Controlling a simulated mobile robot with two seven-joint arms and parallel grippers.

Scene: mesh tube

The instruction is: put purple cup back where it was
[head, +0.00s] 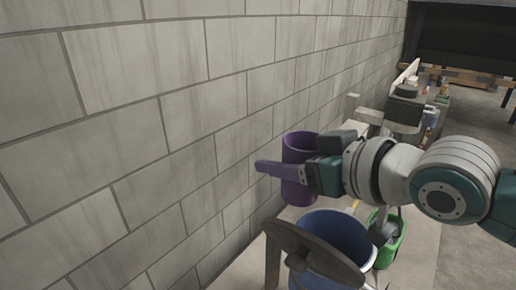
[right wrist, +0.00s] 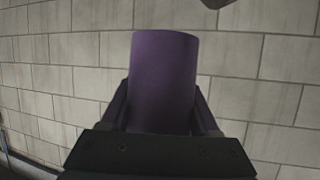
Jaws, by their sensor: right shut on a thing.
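The purple cup (head: 297,160) is upright in my right gripper (head: 290,172), in front of the block wall. The gripper is shut around the cup's sides. In the head view the cup is above the height of the blue bucket and the table surface behind it. In the right wrist view the cup (right wrist: 164,75) fills the middle, between the two fingers of the gripper (right wrist: 163,110). Its lower part is hidden behind the gripper body there. My left gripper does not show.
A blue bucket (head: 343,232) stands below the right arm, with a dark round flat object (head: 315,255) in front of it. A green container (head: 392,243) is beside it. Cluttered benches run along the wall (head: 130,120) at the back right. Open floor (head: 470,165) lies to the right.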

